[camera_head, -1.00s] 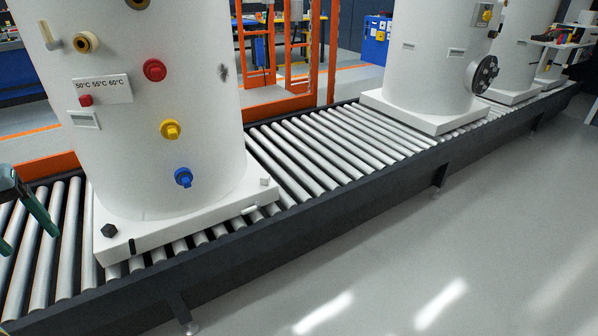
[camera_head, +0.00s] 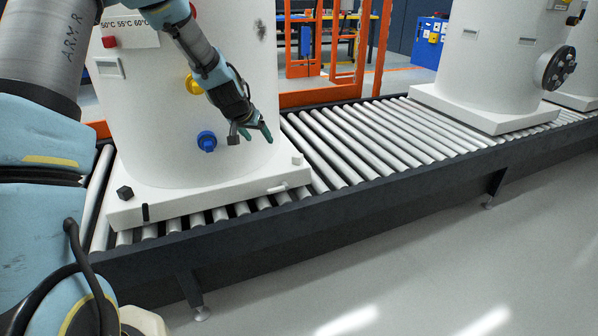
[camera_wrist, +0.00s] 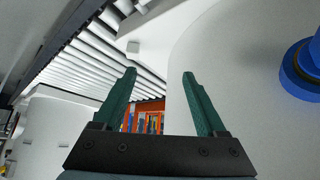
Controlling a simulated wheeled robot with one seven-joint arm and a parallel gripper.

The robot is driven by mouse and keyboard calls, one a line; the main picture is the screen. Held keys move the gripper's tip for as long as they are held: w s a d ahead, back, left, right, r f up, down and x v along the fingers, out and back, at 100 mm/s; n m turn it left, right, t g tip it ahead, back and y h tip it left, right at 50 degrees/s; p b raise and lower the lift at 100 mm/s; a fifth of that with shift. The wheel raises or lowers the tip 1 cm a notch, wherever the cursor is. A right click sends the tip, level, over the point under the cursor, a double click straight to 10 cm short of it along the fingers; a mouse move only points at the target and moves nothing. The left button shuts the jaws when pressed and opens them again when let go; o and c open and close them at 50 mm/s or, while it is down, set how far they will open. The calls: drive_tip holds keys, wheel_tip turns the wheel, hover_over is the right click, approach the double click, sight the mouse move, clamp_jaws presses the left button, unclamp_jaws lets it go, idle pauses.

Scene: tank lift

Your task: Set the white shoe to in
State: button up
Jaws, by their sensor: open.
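The white shoe (camera_head: 277,188) is a small white bar at the right front edge of the white tank's base (camera_head: 215,190). Its outer end sticks out a little past the base edge. I cannot make it out in the wrist view. My gripper (camera_head: 256,133) is open and empty, in front of the tank wall, above and slightly left of the shoe and apart from it. In the wrist view my gripper (camera_wrist: 160,74) shows two spread green fingers with nothing between them.
A black shoe (camera_head: 145,212) and a black block (camera_head: 125,193) are at the base's left. A pale corner block (camera_head: 297,159) stands right of the white shoe. A blue knob (camera_head: 206,141) is left of my gripper. Rollers (camera_head: 350,140) are bare to the right; floor in front is clear.

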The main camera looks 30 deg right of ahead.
drive_tip(key=m+h+b, duration=0.1)
drive_tip(key=h+b, duration=0.1)
drive_tip(key=b, duration=0.1)
approach(297, 156)
drive_tip(key=shift+t, duration=0.3)
drive_tip(key=x, duration=1.1)
drive_tip(key=shift+s, duration=0.15)
clamp_jaws()
